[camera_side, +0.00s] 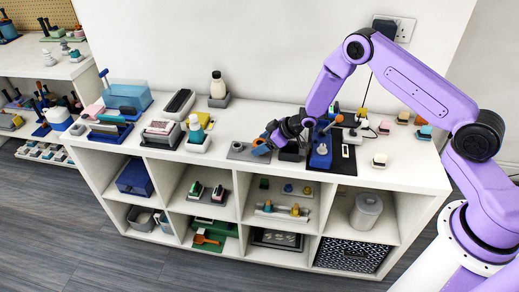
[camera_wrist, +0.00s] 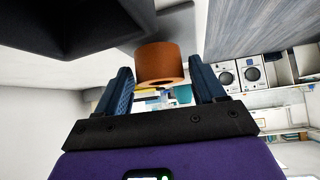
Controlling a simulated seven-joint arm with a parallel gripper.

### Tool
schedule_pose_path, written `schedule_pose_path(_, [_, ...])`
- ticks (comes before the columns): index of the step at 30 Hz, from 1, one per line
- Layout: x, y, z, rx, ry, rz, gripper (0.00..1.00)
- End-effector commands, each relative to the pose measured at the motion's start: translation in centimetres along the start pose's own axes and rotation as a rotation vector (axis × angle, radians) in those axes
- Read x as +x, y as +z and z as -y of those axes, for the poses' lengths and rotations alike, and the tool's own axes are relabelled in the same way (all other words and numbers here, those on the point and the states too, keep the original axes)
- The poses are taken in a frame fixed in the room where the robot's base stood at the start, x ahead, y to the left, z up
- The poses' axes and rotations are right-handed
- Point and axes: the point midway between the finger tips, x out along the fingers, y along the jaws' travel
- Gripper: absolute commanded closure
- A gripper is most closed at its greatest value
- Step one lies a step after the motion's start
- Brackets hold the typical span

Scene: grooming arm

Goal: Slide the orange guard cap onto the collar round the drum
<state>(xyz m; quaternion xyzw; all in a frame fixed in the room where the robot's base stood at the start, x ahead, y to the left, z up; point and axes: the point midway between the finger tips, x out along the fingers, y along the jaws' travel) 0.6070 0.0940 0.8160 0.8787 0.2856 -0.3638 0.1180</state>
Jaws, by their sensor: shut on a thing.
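The orange guard cap (camera_wrist: 160,64) is a short ring-like cylinder between the two blue fingers of my gripper (camera_wrist: 164,88) in the wrist view. My gripper is shut on it. In the side view my gripper (camera_side: 263,147) is low over the shelf top, with a small patch of the orange cap (camera_side: 258,142) showing at its fingers. A grey plate (camera_side: 237,149) lies just below and left of it. I cannot make out the drum or its collar with certainty; the fingers and wrist hide part of that spot.
A blue device (camera_side: 321,157) stands on a black mat right of my gripper, with a dark block (camera_side: 289,154) between. Small coloured blocks sit at the right.

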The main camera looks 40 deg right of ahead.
Motion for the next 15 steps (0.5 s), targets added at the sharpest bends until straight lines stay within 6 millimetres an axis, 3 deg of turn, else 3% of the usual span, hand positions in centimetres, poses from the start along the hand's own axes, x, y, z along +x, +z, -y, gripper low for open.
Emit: schedule_pose_path(15, [-1.3, -1.3, 0.0, 0.0, 0.0, 0.0, 0.76])
